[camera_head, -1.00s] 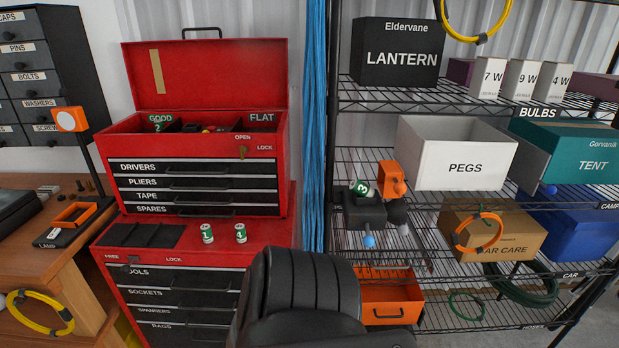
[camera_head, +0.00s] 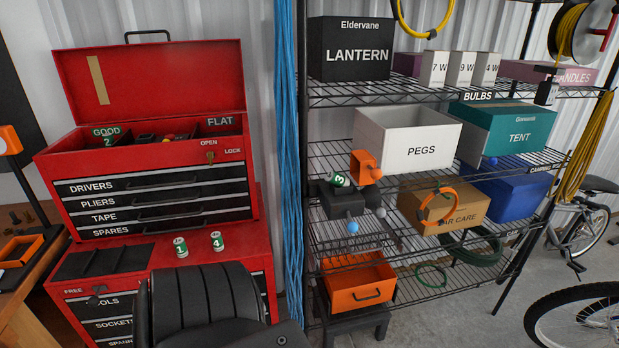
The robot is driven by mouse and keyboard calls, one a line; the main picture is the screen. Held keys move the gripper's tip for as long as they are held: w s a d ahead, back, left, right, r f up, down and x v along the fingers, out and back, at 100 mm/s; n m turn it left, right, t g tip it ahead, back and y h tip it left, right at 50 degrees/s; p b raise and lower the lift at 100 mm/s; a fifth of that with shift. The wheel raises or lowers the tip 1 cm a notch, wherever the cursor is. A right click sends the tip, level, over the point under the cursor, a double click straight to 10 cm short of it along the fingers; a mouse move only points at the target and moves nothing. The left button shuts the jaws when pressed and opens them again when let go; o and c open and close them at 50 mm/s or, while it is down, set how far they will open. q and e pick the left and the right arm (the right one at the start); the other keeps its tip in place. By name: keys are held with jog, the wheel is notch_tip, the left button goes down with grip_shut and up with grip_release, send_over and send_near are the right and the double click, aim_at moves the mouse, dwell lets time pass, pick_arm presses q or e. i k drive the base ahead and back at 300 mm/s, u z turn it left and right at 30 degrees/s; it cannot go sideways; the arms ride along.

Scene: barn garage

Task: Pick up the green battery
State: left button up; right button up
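Several small batteries with green bands and white ends are in view. Battery 1 (camera_head: 181,247) and battery 4 (camera_head: 217,241) stand upright, apart, on the red chest top. Battery 2 (camera_head: 107,140) is partly hidden in the open toolbox at the GOOD label. Battery 3 (camera_head: 340,179) lies tilted on a black device (camera_head: 340,202) in front of the wire shelf, beside an orange part (camera_head: 365,167). Neither gripper is in view.
A black ribbed chair (camera_head: 205,302) blocks the lower middle, before the red chest (camera_head: 258,262). The wire rack (camera_head: 312,110) holds several boxes. An orange bin (camera_head: 357,295) sits low. A workbench (camera_head: 38,290) stands left and bicycles (camera_head: 580,320) stand right.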

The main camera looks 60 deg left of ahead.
aim_at(339, 180)
jog(key=u, duration=2.2)
